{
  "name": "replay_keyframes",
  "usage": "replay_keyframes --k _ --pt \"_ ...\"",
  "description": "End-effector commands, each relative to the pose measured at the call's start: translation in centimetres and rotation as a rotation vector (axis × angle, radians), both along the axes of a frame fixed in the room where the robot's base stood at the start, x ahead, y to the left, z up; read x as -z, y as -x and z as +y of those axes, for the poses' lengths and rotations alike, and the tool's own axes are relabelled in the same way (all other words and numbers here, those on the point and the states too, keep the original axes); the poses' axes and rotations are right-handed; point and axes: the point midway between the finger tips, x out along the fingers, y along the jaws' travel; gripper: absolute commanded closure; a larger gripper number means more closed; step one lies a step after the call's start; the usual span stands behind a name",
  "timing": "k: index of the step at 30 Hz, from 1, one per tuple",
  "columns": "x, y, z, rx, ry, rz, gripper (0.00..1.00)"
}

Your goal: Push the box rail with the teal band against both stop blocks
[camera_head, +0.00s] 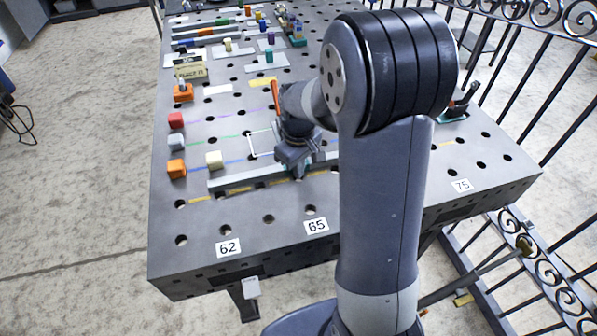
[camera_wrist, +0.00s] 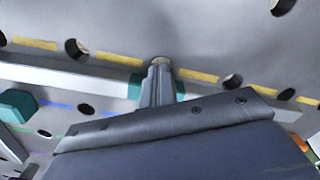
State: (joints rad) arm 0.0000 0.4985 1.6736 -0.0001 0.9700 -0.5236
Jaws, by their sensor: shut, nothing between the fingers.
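The long grey rail (camera_head: 235,182) lies along the table's near edge, with my arm hiding its right part in the head view. In the wrist view the rail (camera_wrist: 75,77) crosses the picture, and its teal band (camera_wrist: 136,84) shows beside my fingers. My gripper (camera_head: 298,172) is shut and empty, pointing down at the band. In the wrist view my fingertips (camera_wrist: 160,64) overlap the rail at the band; I cannot tell whether they touch it. I cannot tell which blocks are the stop blocks; a teal block (camera_wrist: 16,106) lies close to the rail.
A cream block (camera_head: 214,159) stands just behind the rail's left end. Orange (camera_head: 176,168), grey (camera_head: 176,142) and red (camera_head: 176,120) blocks line the table's left edge. Yellow dashes (camera_wrist: 200,76) mark the table along the rail. Many small parts fill the far end.

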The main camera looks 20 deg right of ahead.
Motion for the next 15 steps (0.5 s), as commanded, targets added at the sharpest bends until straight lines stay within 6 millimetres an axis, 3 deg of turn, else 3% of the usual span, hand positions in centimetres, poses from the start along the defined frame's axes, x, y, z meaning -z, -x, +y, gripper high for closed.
replay_keyframes --k 15 --pt "-0.1 -1.9 0.0 0.000 0.000 -0.002 1.00"
